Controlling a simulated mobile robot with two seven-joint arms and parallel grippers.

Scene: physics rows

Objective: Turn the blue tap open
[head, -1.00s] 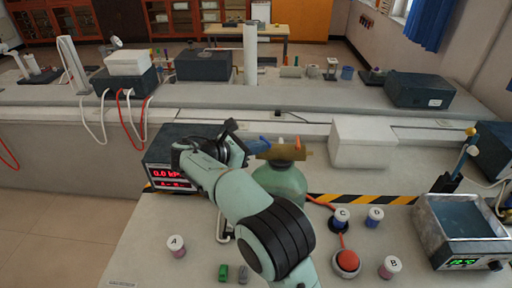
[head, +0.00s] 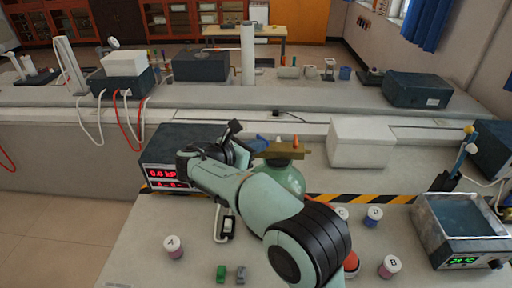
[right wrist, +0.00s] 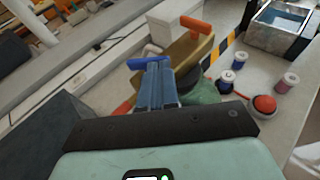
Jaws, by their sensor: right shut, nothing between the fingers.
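The blue tap (right wrist: 148,62) is a flat bright blue lever at the left end of a brass block (right wrist: 203,48) in the right wrist view. The block sits on a round green vessel (head: 284,174) in the head view. An orange tap lever (right wrist: 195,23) is on the same block. My right gripper (head: 262,143) is shut and empty, its bluish fingers reaching in from the left beside the block. In the right wrist view its fingertips (right wrist: 154,68) are at the blue lever; I cannot tell whether they touch. My left gripper is not in view.
A meter (head: 165,160) with a red display stands left of the vessel. A white box (head: 358,145) stands behind right, a metal bath (head: 459,220) at the right. Lidded jars A (head: 173,248) and B (head: 390,267) stand in front. A red button (right wrist: 264,104) lies near the vessel.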

